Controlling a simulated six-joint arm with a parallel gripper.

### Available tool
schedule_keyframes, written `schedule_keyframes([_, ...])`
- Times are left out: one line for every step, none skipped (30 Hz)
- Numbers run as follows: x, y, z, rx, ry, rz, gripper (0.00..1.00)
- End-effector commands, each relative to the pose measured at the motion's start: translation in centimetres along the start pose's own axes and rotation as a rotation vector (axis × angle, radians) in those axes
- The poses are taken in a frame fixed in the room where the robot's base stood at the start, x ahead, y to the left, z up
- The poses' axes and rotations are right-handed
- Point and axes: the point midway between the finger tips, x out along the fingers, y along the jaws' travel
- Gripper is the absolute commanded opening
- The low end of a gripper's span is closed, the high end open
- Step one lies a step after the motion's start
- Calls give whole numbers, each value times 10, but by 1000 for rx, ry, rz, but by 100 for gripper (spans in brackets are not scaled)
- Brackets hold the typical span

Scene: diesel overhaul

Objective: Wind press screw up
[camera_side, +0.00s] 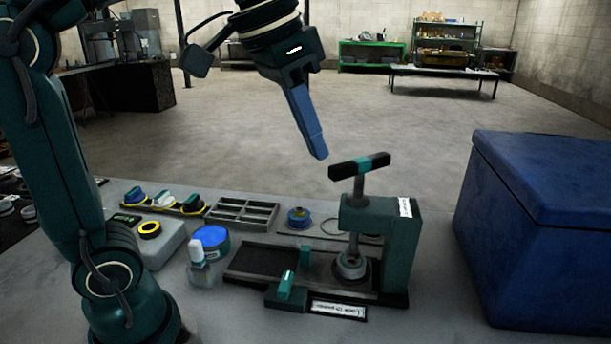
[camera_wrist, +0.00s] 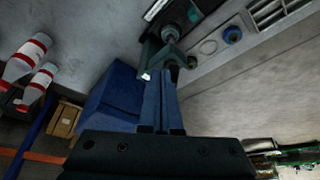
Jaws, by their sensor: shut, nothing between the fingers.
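The press (camera_side: 405,245) is a dark green frame on the right part of the bench. Its screw (camera_side: 359,190) stands upright through the top, with a black T-bar handle (camera_side: 345,170) that has a teal middle. Below the frame a grey round part (camera_side: 351,264) sits at the foot of the screw. My gripper (camera_side: 319,156) is shut and empty, with blue fingers pointing down, above and left of the handle and apart from it. In the wrist view my shut fingers (camera_wrist: 160,105) cover part of the press (camera_wrist: 152,52).
A large blue chest (camera_side: 540,230) stands right of the press. Left of the press are a black sliding tray (camera_side: 250,262), a small bottle (camera_side: 199,266), a blue-lidded tin (camera_side: 211,238) and a grey divided tray (camera_side: 243,213). The air above the handle is clear.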

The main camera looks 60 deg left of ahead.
Motion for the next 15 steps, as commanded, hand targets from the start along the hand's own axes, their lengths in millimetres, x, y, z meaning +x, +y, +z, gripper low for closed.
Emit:
schedule_keyframes([-8, 0, -1, 0, 4, -1, 0])
schedule_keyframes([-11, 0, -1, 0, 4, -1, 0])
schedule_keyframes([-16, 0, -1, 0, 3, -1, 0])
schedule_keyframes([-18, 0, -1, -1, 3, -1, 0])
schedule_keyframes([-21, 0, -1, -1, 2, -1, 0])
schedule_keyframes([-24, 0, -1, -1, 1, -1, 0])
schedule_keyframes([-26, 0, -1, -1, 1, 0, 0])
schedule_keyframes([-27, 0, 0, -1, 0, 0, 0])
schedule_keyframes([-29, 0, 0, -1, 1, 0, 0])
schedule_keyframes([-30, 0, 0, -1, 0, 0, 8])
schedule_keyframes([-31, 0, -1, -3, 2, -1, 19])
schedule_keyframes([-33, -1, -4, -6, 18, -4, 34])
schedule_keyframes([-33, -3, -10, -12, 36, -9, 46])
schedule_keyframes([-31, -4, -16, -17, 42, -12, 54])
schedule_keyframes([-26, -7, -24, -25, 49, -16, 54])
